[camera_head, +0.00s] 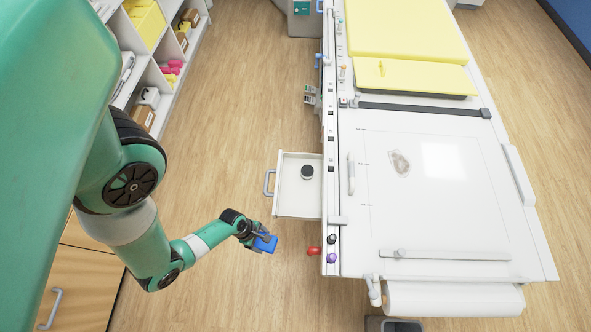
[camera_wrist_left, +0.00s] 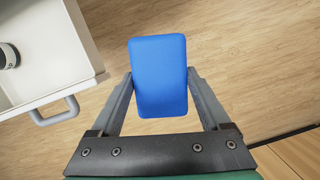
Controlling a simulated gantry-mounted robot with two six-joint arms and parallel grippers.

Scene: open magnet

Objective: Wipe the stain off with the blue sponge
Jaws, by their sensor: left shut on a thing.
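The blue sponge (camera_wrist_left: 160,76) is held between the two fingers of my left gripper (camera_head: 259,239), which is shut on it. In the head view the sponge (camera_head: 266,244) is in the air over the floor, below and left of the open drawer. The stain (camera_head: 399,163) is a greyish-brown patch on the white table top (camera_head: 430,220), left of a bright reflection. My left gripper is well to the left of the stain and apart from the table. My right gripper is not in view.
An open drawer (camera_head: 285,208) with a handle sticks out from the table's left side and holds a dark round object (camera_head: 307,172). A red knob (camera_head: 313,251) juts from the table's edge. Yellow pads (camera_head: 405,30) lie at the far end. A shelf (camera_head: 165,60) stands at upper left.

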